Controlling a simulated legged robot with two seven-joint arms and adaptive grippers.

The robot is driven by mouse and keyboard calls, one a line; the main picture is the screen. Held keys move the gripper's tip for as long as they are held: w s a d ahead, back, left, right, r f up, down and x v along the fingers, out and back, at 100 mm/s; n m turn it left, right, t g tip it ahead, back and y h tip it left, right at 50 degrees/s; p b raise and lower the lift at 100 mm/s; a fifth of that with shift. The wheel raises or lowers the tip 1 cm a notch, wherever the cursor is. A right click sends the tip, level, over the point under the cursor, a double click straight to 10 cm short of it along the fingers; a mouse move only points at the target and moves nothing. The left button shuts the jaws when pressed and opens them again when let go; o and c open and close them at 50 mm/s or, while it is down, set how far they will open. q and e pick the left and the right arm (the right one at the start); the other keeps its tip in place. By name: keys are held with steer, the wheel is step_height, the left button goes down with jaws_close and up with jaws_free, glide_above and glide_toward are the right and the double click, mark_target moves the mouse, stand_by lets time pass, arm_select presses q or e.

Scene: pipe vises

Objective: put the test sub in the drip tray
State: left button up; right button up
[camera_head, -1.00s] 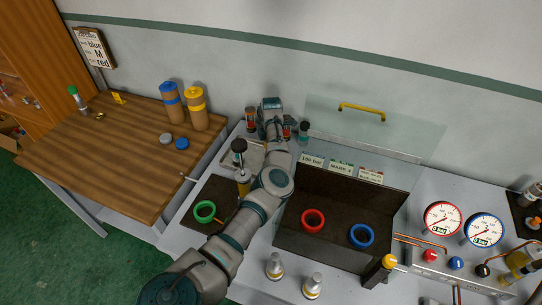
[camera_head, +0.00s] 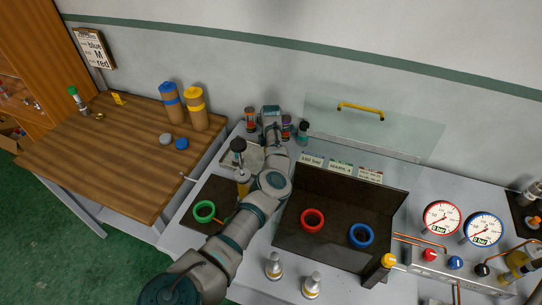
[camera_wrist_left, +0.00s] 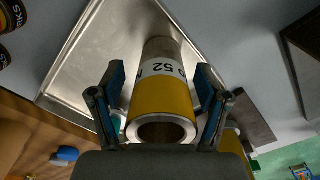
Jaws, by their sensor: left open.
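The test sub (camera_wrist_left: 162,97), a hollow cylinder with a yellow near end, a white label band reading 52 and a steel far end, lies between my left gripper's fingers in the left wrist view. My left gripper (camera_wrist_left: 160,98) is open, with one finger on each side of the sub. The sub's far end is over the metal drip tray (camera_wrist_left: 98,62); I cannot tell whether it rests on it. My right gripper is not in view.
A black-topped yellow tool (camera_head: 243,178) stands just in front of the tray. Cans (camera_head: 250,118) stand behind it. A dark mat with a green ring (camera_head: 204,211) lies in front. A dark box holding a red ring (camera_head: 312,219) and a blue ring (camera_head: 361,235) stands right of my arm.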

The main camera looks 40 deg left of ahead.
arm_select(q)
step_height(320, 180, up, 12)
steer(key=shift+r, duration=0.1)
stand_by(0.5)
